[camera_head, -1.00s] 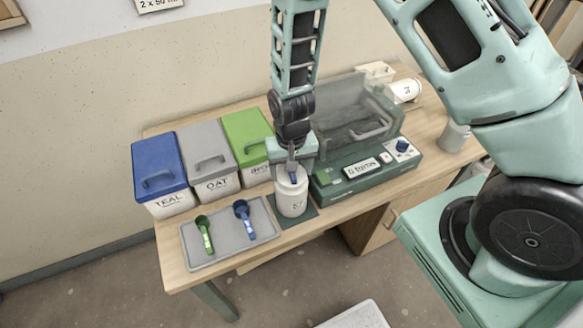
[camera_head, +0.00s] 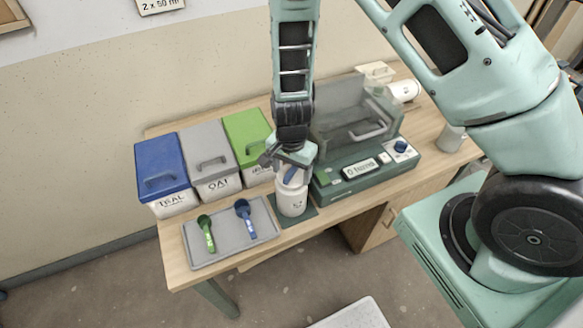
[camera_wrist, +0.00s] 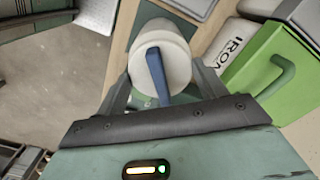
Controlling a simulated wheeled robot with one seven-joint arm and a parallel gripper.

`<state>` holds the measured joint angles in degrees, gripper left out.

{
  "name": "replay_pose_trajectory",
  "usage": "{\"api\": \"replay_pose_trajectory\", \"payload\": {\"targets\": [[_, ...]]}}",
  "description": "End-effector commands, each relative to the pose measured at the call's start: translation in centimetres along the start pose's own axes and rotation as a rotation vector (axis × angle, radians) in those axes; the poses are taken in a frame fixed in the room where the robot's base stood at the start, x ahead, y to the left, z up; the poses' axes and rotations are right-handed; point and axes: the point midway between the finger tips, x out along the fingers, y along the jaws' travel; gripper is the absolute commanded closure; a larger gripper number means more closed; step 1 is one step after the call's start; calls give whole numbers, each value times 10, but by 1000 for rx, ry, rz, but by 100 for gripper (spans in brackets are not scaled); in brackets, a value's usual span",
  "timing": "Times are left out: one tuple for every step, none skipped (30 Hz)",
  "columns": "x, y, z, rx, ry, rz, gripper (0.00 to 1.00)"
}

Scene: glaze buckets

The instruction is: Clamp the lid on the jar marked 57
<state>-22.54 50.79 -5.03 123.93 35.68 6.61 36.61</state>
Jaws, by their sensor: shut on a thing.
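The white jar (camera_head: 292,204) stands upright on a dark mat at the table's front edge. Its dark mark is too small to read surely. A white lid (camera_wrist: 178,68) with a blue lever (camera_wrist: 156,75) is on top of it. The lever also shows in the head view (camera_head: 290,174), leaning. My gripper (camera_head: 291,168) is tilted over the jar top. In the wrist view my gripper (camera_wrist: 162,72) has one finger on each side of the lid, with the lever between them. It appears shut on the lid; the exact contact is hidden.
Left of the jar lies a grey tray (camera_head: 264,235) with a green scoop (camera_head: 207,232) and a blue scoop (camera_head: 245,216). Blue, grey and green lidded bins stand behind. A green machine (camera_head: 340,184) with a clear cover stands close on the right.

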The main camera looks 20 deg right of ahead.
Motion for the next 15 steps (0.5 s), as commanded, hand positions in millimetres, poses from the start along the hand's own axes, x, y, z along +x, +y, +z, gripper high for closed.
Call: {"api": "replay_pose_trajectory", "payload": {"targets": [[2, 1, 1, 0, -1, 3, 52], [2, 1, 1, 0, -1, 3, 52], [3, 1, 1, -1, -1, 3, 52], [3, 1, 1, -1, -1, 3, 52], [3, 1, 1, 0, -1, 4, 52], [2, 1, 1, 9, -2, 4, 52], [2, 1, 1, 24, -2, 4, 52], [2, 1, 1, 48, -2, 4, 52], [2, 2, 1, 90, -2, 5, 52], [2, 2, 1, 129, -2, 5, 52], [2, 2, 1, 164, -2, 6, 52], [2, 2, 1, 213, -2, 7, 55], [2, 2, 1, 247, -2, 7, 55], [2, 2, 1, 276, -2, 7, 59], [2, 2, 1, 309, -2, 6, 64]]}}
